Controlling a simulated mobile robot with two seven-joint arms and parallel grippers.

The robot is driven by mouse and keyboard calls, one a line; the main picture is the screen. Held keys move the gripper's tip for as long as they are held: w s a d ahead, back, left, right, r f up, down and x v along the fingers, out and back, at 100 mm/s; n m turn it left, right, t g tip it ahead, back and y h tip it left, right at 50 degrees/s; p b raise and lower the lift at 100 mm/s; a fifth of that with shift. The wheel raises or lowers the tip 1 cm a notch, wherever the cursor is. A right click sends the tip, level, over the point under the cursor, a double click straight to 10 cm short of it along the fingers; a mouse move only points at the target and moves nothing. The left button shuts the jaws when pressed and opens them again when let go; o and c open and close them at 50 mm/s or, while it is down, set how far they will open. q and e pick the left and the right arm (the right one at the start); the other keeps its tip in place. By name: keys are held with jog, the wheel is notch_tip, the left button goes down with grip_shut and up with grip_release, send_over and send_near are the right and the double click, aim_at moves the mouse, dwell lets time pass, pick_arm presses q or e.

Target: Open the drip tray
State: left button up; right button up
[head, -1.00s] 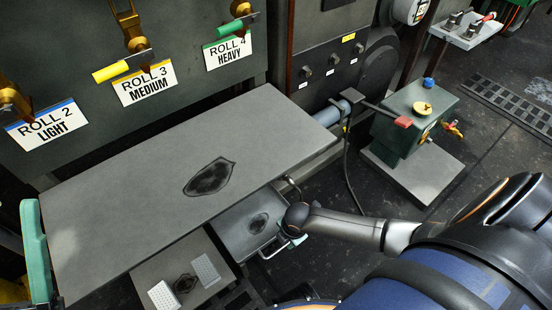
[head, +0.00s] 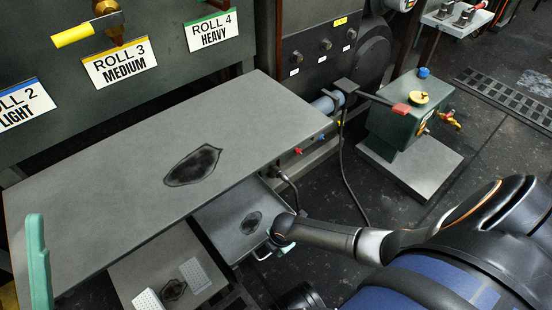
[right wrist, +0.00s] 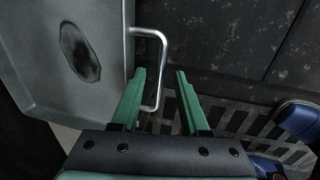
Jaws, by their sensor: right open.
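The drip tray (head: 226,229) is a shallow grey tray with a dark oval stain. It sticks out from under the front edge of the big grey table, and its back part is hidden there. Its metal loop handle (head: 263,254) is on its front edge. In the right wrist view the tray (right wrist: 40,75) fills the left, and the handle (right wrist: 161,70) extends between the finger tips of my right gripper (right wrist: 160,72). The green fingers are apart. In the head view this gripper (head: 283,242) is at the tray's front right.
The grey table (head: 110,180) overhangs the tray. A lower shelf (head: 140,270) with perforated blocks lies left of the tray. A green box on a pedestal (head: 410,115) stands right. Dark floor is open between.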

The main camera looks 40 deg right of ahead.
jog(key=shift+c, duration=0.3)
grip_shut()
dwell(1.1)
